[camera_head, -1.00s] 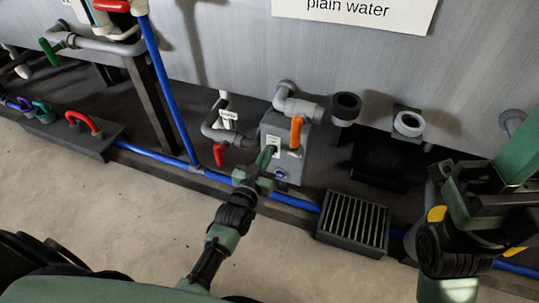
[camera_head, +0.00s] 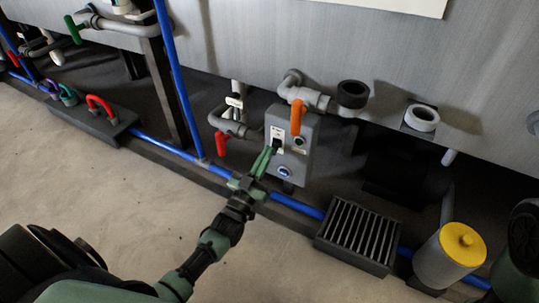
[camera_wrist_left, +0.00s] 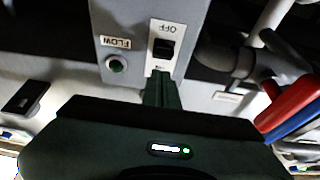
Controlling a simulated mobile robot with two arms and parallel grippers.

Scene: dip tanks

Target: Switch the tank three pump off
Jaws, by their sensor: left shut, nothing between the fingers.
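The grey pump box (camera_head: 292,168) stands at the foot of the tank wall. Its black switch (camera_head: 277,146) sits on a white plate on the box's front; in the left wrist view the switch (camera_wrist_left: 163,48) has "OFF" printed above it. I cannot tell which way it is set. My left gripper (camera_head: 266,156) is shut and empty, its tips just below the switch. In the left wrist view the shut fingers (camera_wrist_left: 160,88) cover the plate's lower end; contact is unclear. A round lamp (camera_wrist_left: 117,65) marked "FLOW" is beside the switch, greenish. My right gripper is out of view.
An orange valve handle (camera_head: 297,117) stands right above the box, and a red handle (camera_head: 220,143) is to its left. A blue pipe (camera_head: 310,210) runs along the floor. A black grate (camera_head: 358,235) and a yellow-topped canister (camera_head: 459,243) are to the right.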

